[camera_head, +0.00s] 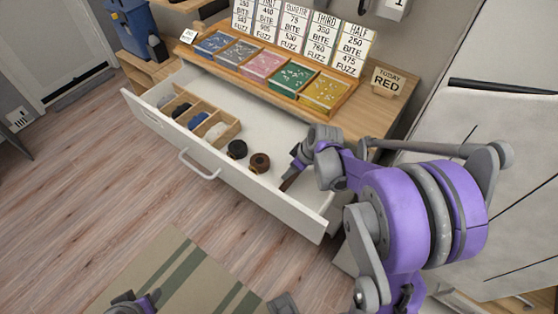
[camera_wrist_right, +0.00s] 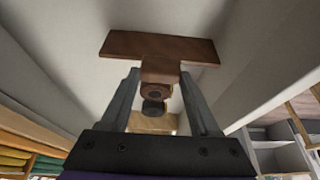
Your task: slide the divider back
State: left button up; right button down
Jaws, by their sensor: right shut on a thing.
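The white drawer (camera_head: 268,192) is pulled open below the desk. At its left end is a wooden compartment insert (camera_head: 229,133) with dividing walls, holding dark, blue and pale rolls. My right gripper (camera_head: 291,178) is inside the right part of the drawer, shut on a brown T-shaped wooden piece (camera_wrist_right: 160,47). Only a small dark part of that piece shows in the head view, so I cannot tell whether it is the divider. My left gripper (camera_head: 135,301) is at the bottom edge, largely cut off, so its jaws cannot be judged.
A black roll (camera_head: 237,149) and a brown roll (camera_head: 260,163) stand in the drawer between the insert and my right gripper. A desk-top tray (camera_head: 305,101) of coloured packets and price cards stands behind.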

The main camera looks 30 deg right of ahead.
jog(key=s+d, duration=0.4)
jog(key=s, duration=0.6)
jog(key=shift+d, duration=0.1)
jog(key=shift+c, duration=0.6)
grip_release()
notch_tip(320, 180, up, 10)
jog(key=p, duration=0.2)
